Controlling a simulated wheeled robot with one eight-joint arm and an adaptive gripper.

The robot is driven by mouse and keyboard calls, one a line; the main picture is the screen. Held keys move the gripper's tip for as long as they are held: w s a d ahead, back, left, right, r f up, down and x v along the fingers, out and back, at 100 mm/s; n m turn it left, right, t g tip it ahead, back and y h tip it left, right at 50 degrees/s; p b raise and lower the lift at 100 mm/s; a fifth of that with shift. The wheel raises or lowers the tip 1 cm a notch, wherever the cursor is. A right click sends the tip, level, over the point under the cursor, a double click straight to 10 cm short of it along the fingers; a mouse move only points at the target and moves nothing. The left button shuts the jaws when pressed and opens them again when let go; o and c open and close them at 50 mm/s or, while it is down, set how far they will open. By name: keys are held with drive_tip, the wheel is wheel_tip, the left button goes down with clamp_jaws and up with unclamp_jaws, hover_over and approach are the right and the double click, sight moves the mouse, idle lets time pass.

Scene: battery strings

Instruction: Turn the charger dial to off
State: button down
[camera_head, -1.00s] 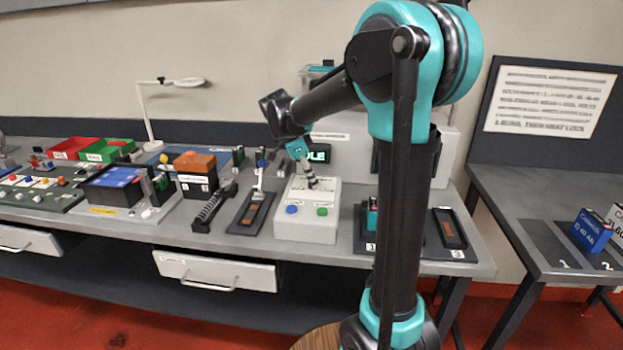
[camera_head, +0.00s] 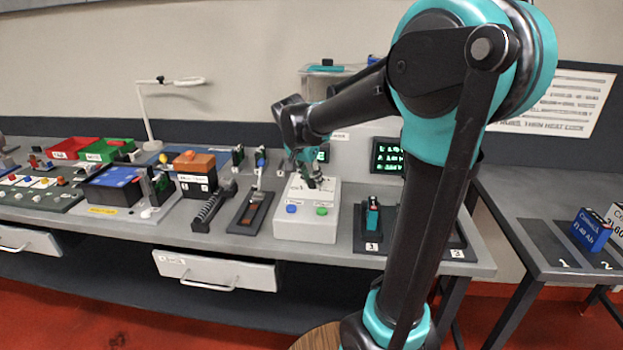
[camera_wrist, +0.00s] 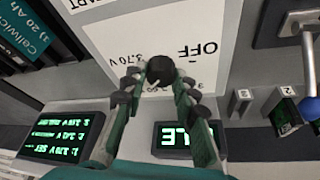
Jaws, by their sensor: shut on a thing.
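The charger (camera_head: 305,228) is a pale box with a blue and a green button, standing on the bench in the head view. Its white top panel (camera_wrist: 105,38) shows in the wrist view, upside down, with "OFF" and "3.70 V" printed near the dial. The dial (camera_wrist: 160,69) is a round black knob. My gripper (camera_wrist: 160,88) is shut on the dial, one finger on each side. In the head view my gripper (camera_head: 314,180) is low over the charger top and hides the dial. I cannot tell for sure which mark the dial points to.
A lit green-text screen (camera_head: 387,156) stands behind the charger; another display (camera_wrist: 187,138) is close to my gripper. A dark tray with a teal cell (camera_head: 373,214) lies right of the charger. A lever unit (camera_head: 250,212) is close on its left.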

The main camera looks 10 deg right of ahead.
drive_tip(key=n+y, duration=0.1)
drive_tip(key=n, duration=0.2)
drive_tip(key=n+t+y, duration=0.1)
drive_tip(key=n, duration=0.2)
drive_tip(key=shift+s+d, duration=0.1)
drive_tip(key=shift+d, duration=0.1)
drive_tip(key=n+y, duration=0.1)
drive_tip(key=n, duration=0.3)
drive_tip(key=shift+d+y, duration=0.1)
drive_tip(key=shift+y, duration=0.3)
drive_tip(key=n+y, duration=0.1)
drive_tip(key=n, duration=0.2)
drive_tip(key=shift+d+n, duration=0.1)
drive_tip(key=shift+n, duration=0.3)
drive_tip(key=n+g+y, duration=0.1)
drive_tip(key=n, duration=0.2)
drive_tip(key=shift+n+y, duration=0.3)
drive_tip(key=n, duration=0.1)
drive_tip(key=n+g, duration=0.1)
drive_tip(key=n, duration=0.1)
drive_tip(key=shift+w+d+n+y, duration=0.1)
drive_tip(key=shift+w+n+y, duration=0.1)
drive_tip(key=shift+n+y, duration=0.15)
drive_tip(key=n+g, duration=0.1)
drive_tip(key=n, duration=0.2)
drive_tip(key=n+g, duration=0.1)
drive_tip(key=n, duration=0.2)
drive_tip(key=shift+w+n+g+y, duration=0.1)
drive_tip(key=shift+n+g+y, duration=0.15)
drive_tip(key=shift+g+y, duration=0.15)
